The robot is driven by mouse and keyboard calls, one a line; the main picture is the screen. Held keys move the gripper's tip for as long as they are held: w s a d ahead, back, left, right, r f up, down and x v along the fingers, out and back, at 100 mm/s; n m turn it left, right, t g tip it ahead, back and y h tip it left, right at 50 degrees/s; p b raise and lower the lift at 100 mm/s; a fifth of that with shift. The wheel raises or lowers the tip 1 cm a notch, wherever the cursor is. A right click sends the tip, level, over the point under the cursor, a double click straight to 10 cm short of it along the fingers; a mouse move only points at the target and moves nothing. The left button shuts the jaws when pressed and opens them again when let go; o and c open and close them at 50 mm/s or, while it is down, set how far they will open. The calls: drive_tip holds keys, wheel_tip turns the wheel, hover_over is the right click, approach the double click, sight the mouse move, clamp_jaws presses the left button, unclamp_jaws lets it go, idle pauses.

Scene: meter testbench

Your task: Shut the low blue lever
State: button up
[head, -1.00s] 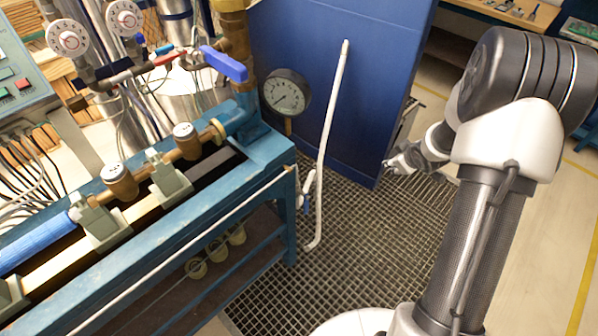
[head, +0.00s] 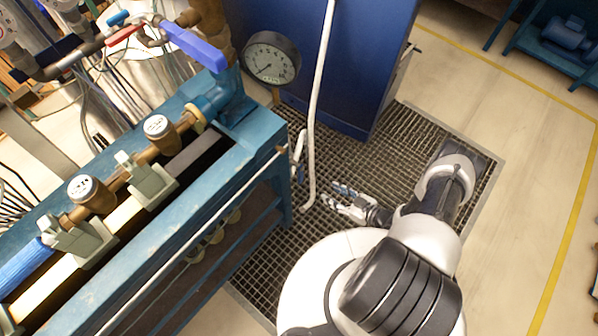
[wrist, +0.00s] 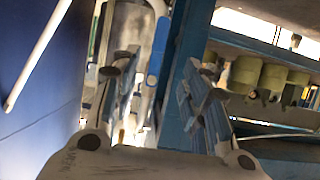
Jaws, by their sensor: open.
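In the wrist view, a blue strip (wrist: 157,48) between my fingers may be this lever, but I cannot be sure.
A larger blue lever (head: 195,46) sits higher on the bench piping. A round gauge (head: 271,58) stands behind the bench end. A tall white pipe (head: 320,85) rises before the blue cabinet (head: 373,60).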

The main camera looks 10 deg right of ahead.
sight(302, 179)
drive_tip(key=b+x, duration=0.4)
drive_tip(key=x, duration=1.1)
drive_tip(key=shift+w+a+f, duration=0.15)
drive_tip(key=shift+f, duration=0.15)
drive_tip(key=shift+b+x, duration=0.4)
drive_tip(key=shift+x, duration=0.35)
drive_tip(key=shift+r, duration=0.1)
clamp_jaws()
